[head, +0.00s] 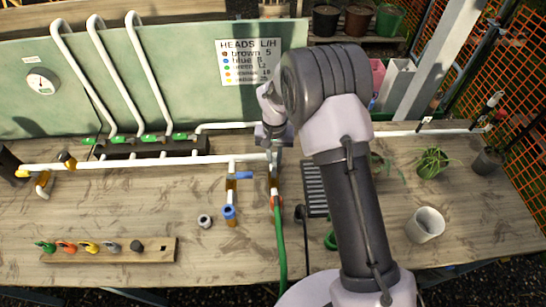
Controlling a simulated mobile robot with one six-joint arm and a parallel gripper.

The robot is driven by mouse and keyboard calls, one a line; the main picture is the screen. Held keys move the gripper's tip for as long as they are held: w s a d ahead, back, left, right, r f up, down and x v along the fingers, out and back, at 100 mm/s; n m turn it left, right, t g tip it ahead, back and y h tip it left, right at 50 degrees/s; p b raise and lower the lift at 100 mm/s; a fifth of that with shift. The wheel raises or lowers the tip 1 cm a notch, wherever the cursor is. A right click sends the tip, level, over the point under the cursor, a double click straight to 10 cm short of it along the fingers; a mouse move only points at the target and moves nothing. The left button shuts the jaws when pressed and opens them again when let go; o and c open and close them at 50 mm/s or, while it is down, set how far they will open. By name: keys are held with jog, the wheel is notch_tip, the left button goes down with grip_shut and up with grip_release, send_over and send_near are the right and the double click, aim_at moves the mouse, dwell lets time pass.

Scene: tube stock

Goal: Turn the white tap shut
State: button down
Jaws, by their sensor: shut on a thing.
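My gripper (276,150) reaches down at the right end of the white pipe (190,161), above the short branch that feeds a green hose (280,245). It is shut on what looks to be the white tap at that joint. The gripper and wrist hide nearly all of the tap, so its handle angle cannot be seen. A blue-handled tap (243,175) sits on the branch just to the left, with a blue end piece (229,212) below it.
A wooden strip (107,250) with several coloured handles lies front left. A green board (190,80) with a gauge (42,82) and tall white bent pipes stands behind. A black grate (315,190), a pale pot (425,224) and plants are on the right.

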jog(key=s+d+m+b, duration=0.4)
jog(key=m+b, duration=0.6)
jog(key=m, duration=0.6)
jog(key=shift+s+d+m, duration=0.2)
jog(key=shift+s+m, duration=0.1)
jog(key=shift+s, duration=0.1)
dwell(0.3)
jog(key=c, duration=1.4)
grip_release()
jog(key=shift+s, duration=0.1)
jog(key=shift+o, duration=0.2)
jog(key=shift+r, duration=0.15)
